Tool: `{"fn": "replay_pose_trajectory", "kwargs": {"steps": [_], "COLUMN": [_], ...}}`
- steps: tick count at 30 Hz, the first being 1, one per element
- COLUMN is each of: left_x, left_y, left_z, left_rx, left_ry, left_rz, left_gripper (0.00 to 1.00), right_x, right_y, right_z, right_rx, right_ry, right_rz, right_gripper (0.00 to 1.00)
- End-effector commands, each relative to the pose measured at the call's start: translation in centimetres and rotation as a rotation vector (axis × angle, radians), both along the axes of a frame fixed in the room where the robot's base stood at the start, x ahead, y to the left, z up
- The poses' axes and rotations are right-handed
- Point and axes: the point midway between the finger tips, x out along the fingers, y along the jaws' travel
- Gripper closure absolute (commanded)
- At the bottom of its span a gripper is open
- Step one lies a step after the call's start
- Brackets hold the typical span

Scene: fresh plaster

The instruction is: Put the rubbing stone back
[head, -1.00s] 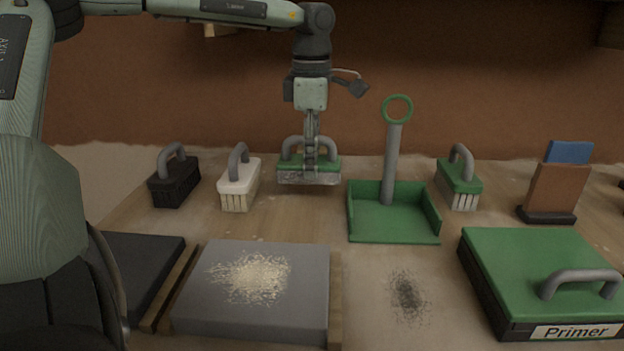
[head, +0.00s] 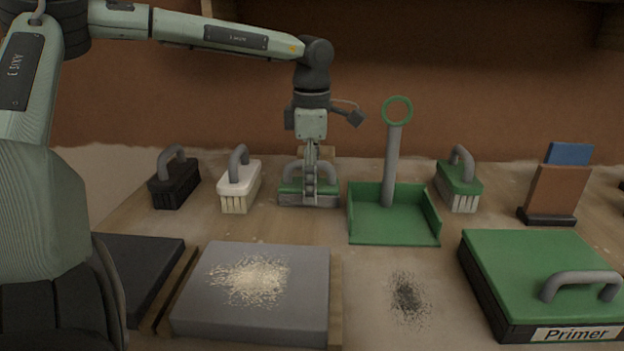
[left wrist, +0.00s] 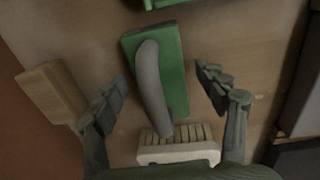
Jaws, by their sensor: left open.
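The rubbing stone (head: 291,190), a green-topped block with a grey underside and an arched grey handle, rests on the table at the back middle in the head view. My left gripper (head: 310,192) is over it with its fingers on either side of the handle. In the left wrist view the stone's green top (left wrist: 176,88) and handle lie between the fingers (left wrist: 165,95), which are spread wide with gaps to the handle. The left gripper is open. My right gripper is not in view.
A wooden block (head: 320,153) stands behind the stone. A green dustpan (head: 392,222) with a tall handle is close on its right, a white brush (head: 239,180) on its left. A grey slab (head: 210,310) with pale dust, dark dust (head: 407,296) and a Primer box (head: 530,260) lie in front.

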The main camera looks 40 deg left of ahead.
Motion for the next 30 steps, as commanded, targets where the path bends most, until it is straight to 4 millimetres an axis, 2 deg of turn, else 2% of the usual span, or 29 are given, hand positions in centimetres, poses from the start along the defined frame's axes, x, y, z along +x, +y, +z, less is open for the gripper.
{"fn": "replay_pose_trajectory", "kwargs": {"steps": [8,11,21,25,30], "left_x": [0.0,0.0,-0.4,-0.5,-0.6], "left_y": [0.0,-0.1,-0.5,-0.5,-0.6], "left_z": [0.7,2.2,9.3,11.0,12.0], "left_rx": [0.001,0.002,0.002,0.001,0.001], "left_ry": [-0.002,-0.004,-0.004,-0.002,0.001], "left_rz": [0.000,0.000,0.000,0.000,-0.001], "left_gripper": [0.28,0.28,0.28,0.28,0.28], "right_x": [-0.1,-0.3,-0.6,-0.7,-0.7], "right_y": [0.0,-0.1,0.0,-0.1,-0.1], "right_z": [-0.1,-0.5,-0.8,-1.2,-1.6], "right_rx": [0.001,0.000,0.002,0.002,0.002], "right_ry": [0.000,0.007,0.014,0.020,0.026], "right_rz": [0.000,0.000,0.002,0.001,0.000], "right_gripper": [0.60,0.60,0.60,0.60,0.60]}}
